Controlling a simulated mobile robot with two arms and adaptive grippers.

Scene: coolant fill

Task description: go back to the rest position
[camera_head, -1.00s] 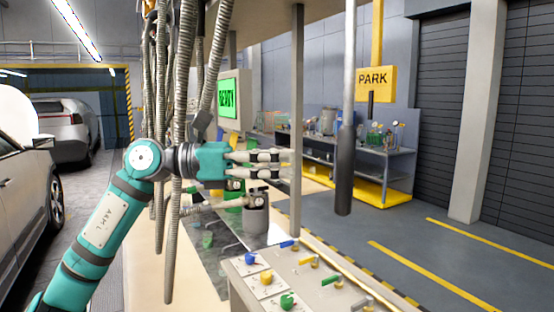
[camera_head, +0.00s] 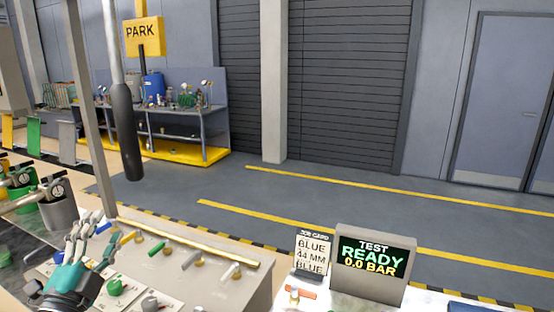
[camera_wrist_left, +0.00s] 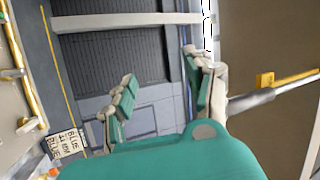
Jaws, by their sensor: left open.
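My left gripper (camera_head: 94,230) is at the lower left of the head view, over the left part of the valve panel (camera_head: 235,287). It also shows in the left wrist view (camera_wrist_left: 161,72), where its fingers stand apart with nothing between them. It is open and empty. Its arm is mostly below the picture edge. My right gripper is in neither view.
The panel carries several coloured handles. A job card (camera_head: 313,254) and a test display (camera_head: 372,263) reading READY, 0.0 BAR stand to the right. A dark padded hanging bar (camera_head: 126,130) is beyond the gripper. Open floor lies behind.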

